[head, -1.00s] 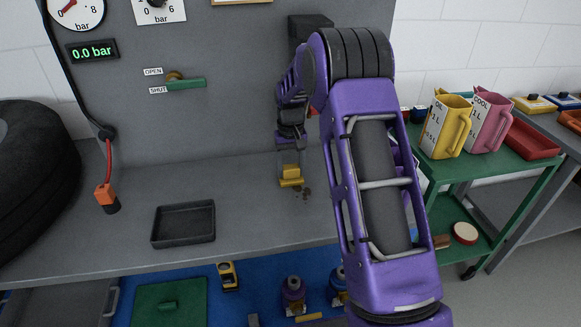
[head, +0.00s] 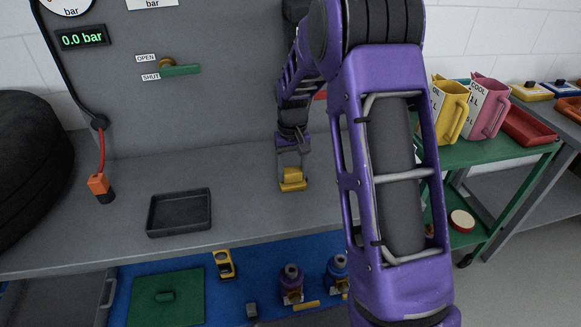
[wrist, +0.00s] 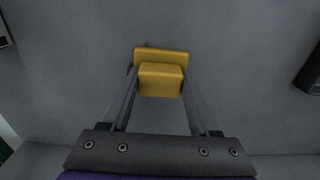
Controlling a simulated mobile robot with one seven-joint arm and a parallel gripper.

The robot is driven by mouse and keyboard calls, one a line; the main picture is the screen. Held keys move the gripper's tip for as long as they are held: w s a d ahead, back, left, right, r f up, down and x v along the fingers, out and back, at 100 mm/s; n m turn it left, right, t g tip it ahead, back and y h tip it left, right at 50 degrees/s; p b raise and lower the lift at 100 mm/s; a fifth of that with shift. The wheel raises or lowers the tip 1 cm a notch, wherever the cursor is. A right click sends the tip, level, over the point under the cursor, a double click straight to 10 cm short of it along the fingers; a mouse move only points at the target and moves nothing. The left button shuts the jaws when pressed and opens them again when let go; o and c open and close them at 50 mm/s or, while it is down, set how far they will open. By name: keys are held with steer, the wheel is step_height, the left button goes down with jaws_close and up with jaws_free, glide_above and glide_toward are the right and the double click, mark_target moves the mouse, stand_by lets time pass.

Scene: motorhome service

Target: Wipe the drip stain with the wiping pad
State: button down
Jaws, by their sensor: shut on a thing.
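The wiping pad (head: 292,186) is a yellow block with a raised grip, low over the grey bench top, right of the dark tray. It also shows in the wrist view (wrist: 162,56). My gripper (head: 291,171) is shut on the pad's raised grip, one finger on each side, as the wrist view (wrist: 160,82) shows. I cannot tell for sure whether the pad touches the bench. The drip stain is not clearly visible now; the pad seems to hide it, and a small dark mark (wrist: 146,45) shows at the pad's far edge in the wrist view.
A shallow black tray (head: 179,231) sits on the bench (head: 110,235) to the left. An orange-tipped hose (head: 99,185) hangs by the grey panel (head: 220,110). A green cart (head: 495,158) with jugs stands to the right. The bench between tray and pad is clear.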

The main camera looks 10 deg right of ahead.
steer(key=shift+s, duration=2)
steer(key=shift+d+f, duration=0.15)
steer(key=shift+d, duration=0.7)
steer(key=shift+w+r+p, duration=0.2)
steer(key=shift+w+p, duration=0.65)
steer(key=shift+w, duration=2.95)
